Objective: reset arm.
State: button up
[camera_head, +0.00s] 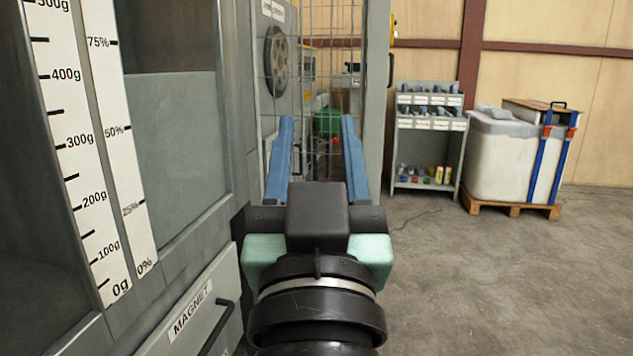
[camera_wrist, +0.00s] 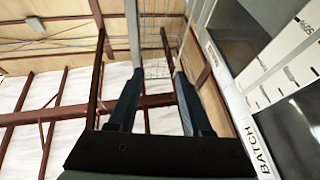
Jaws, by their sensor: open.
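My gripper (camera_head: 317,150) is in the middle of the head view, pointing away from me with its two blue fingers spread wide apart. Nothing is between the fingers. In the wrist view my gripper (camera_wrist: 154,85) also shows open and empty, with the roof and wall beams behind it. The gripper is just right of a grey machine (camera_head: 238,110) and seems apart from it, though the exact gap is hard to tell.
The machine carries gram and percent scales (camera_head: 75,140) and a MAGNET drawer (camera_head: 195,315) at the left. A wire mesh guard (camera_head: 340,25) stands behind the gripper. A grey shelf (camera_head: 400,160) and a white container (camera_head: 500,160) on a pallet stand farther right. The floor at right is clear.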

jog(key=s+r+t+p, duration=0.2)
jog(key=s+r+p, duration=0.2)
jog(key=r, duration=0.5)
jog(key=s+r+t+p, duration=0.2)
jog(key=s+r+p, duration=0.15)
jog(key=r, duration=0.55)
notch_tip(320, 180, up, 34)
jog(key=p, duration=3.4)
jog(key=shift+w, duration=0.15)
